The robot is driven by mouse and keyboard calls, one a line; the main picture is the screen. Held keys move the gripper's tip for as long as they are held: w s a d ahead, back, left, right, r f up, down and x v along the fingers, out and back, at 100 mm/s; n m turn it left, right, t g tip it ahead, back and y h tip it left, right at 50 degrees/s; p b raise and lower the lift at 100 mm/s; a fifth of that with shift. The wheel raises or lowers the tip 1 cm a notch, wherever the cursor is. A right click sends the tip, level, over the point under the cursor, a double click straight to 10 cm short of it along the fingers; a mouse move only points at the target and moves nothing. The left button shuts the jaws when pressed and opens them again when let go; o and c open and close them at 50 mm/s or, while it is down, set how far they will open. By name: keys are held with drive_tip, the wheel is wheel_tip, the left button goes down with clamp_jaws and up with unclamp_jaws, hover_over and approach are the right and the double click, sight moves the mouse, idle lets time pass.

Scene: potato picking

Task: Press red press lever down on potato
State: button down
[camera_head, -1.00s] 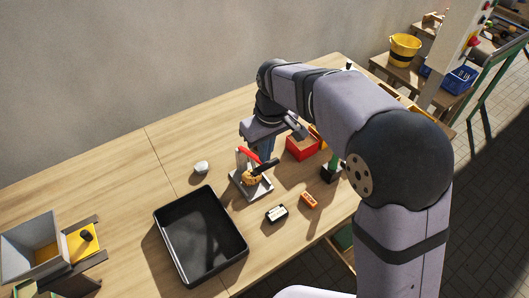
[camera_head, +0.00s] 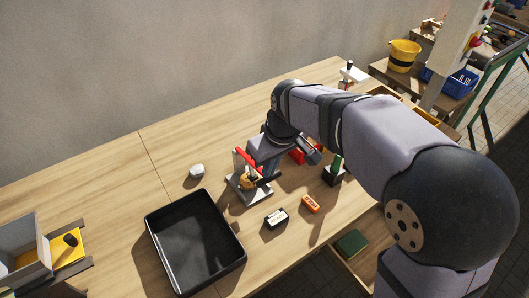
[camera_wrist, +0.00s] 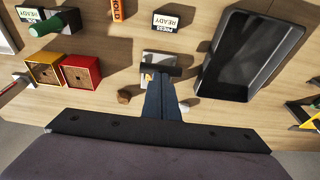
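The press (camera_head: 262,194) stands on the table with a grey base, an upright and a red lever (camera_head: 250,160) sloping down to the right. A yellow-brown potato (camera_head: 244,182) lies on the base under the lever, partly hidden. My gripper (camera_head: 264,176) is at the lever's black handle end. In the wrist view, my gripper (camera_wrist: 161,80) has its two fingers together, tips at the black handle (camera_wrist: 160,69). It covers most of the press, and I cannot tell whether the tips touch the handle.
A black tray (camera_head: 153,247) lies left of the press. A whitish lump (camera_head: 196,170) sits behind it. A white-topped block (camera_head: 276,218), an orange block (camera_head: 310,204) and a green-handled tool (camera_head: 335,165) are to the right. The wrist view shows yellow (camera_wrist: 42,68) and red (camera_wrist: 82,72) boxes.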

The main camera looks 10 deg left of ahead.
drive_tip(key=shift+w+a+r+p, duration=0.1)
drive_tip(key=shift+r+p, duration=0.35)
drive_tip(key=shift+w+a+r+p, duration=0.1)
drive_tip(key=shift+r+p, duration=0.3)
drive_tip(key=r+p, duration=0.3)
drive_tip(key=shift+w+a, duration=0.4)
drive_tip(key=s+d+b+v, duration=0.1)
drive_tip(key=b+v, duration=0.2)
drive_tip(key=v, duration=0.6)
drive_tip(key=shift+f, duration=0.2)
